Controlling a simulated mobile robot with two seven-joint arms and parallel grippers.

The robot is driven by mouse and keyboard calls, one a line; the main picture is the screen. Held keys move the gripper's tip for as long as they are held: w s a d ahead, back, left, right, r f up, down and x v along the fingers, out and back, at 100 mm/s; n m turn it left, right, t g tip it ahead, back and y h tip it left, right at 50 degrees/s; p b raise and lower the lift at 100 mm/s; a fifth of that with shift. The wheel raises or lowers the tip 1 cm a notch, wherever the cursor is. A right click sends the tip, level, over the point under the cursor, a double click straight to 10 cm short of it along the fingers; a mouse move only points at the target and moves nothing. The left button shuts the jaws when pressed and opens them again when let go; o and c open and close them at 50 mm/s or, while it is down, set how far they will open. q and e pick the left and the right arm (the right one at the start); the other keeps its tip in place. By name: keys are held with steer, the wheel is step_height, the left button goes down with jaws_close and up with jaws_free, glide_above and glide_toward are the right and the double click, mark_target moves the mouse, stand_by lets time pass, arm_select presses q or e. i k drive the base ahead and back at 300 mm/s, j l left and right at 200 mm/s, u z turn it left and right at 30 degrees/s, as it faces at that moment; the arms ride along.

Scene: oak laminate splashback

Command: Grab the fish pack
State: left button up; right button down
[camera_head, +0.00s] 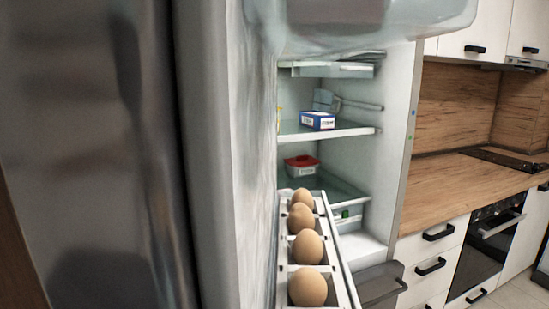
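An open fridge (370,180) stands in the middle of the view. A small blue and white box (317,121) sits on its upper shelf; its print is too small to read. A clear container with a red lid (301,165) sits on the shelf below. I cannot tell for sure which one is the fish pack. Neither of my grippers is in view.
The fridge door (225,150) fills the left and partly hides the shelves. Its rack (337,255) holds several eggs (306,246) in front of the lower shelves. A wooden counter (455,190) and an oven (487,250) are at right.

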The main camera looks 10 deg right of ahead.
mark_target(319, 121)
steer(key=l+u, duration=0.25)
steer(key=l, duration=0.2)
steer(key=l+u, duration=0.5)
steer(key=l, duration=0.8)
steer(key=l+z, duration=0.2)
steer(key=l, duration=0.4)
steer(key=i, duration=0.05)
